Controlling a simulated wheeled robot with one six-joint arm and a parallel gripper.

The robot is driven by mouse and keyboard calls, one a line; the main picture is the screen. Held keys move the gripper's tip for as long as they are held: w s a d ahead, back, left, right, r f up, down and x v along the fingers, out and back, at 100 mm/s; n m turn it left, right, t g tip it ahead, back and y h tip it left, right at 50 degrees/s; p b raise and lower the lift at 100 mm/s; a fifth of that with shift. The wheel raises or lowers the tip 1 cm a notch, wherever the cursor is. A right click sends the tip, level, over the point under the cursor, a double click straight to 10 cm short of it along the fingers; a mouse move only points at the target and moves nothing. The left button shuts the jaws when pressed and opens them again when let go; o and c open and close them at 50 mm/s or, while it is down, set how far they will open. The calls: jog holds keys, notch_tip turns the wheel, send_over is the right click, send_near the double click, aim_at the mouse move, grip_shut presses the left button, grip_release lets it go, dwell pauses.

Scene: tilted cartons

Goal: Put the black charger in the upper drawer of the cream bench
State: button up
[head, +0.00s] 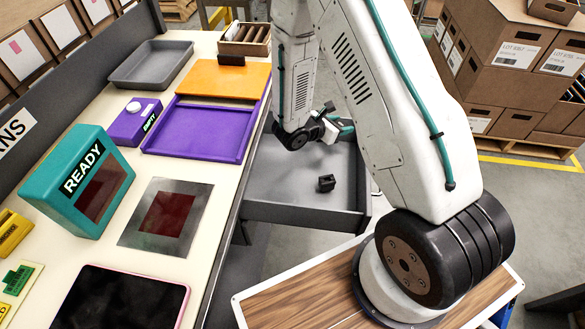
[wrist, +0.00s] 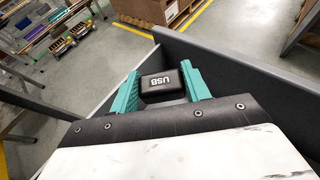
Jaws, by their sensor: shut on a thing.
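My gripper (wrist: 160,90) is shut on the black charger (wrist: 163,83), a small dark block marked "USB" between its two teal fingers. In the head view my gripper (head: 338,128) is over the far part of an open grey drawer (head: 300,216) of the cream bench (head: 212,215). The charger is hard to make out there. The wrist view shows the drawer's dark grey walls (wrist: 235,72) around and beyond the fingers. A small black block (head: 326,183) shows against the drawer floor, apart from the fingers; I cannot tell what it is.
On the bench are a purple tray (head: 205,130), an orange board (head: 222,79), a grey tray (head: 150,64), a teal "READY" box (head: 78,180) and a black tablet (head: 120,300). Cartons (head: 505,65) are stacked at the right. Much of the drawer floor is clear.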

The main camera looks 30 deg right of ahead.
send_over(334, 154)
notch_tip(334, 154, down, 7)
jog(key=shift+f, duration=2.3)
jog(key=shift+f, duration=0.1)
jog(key=o, duration=1)
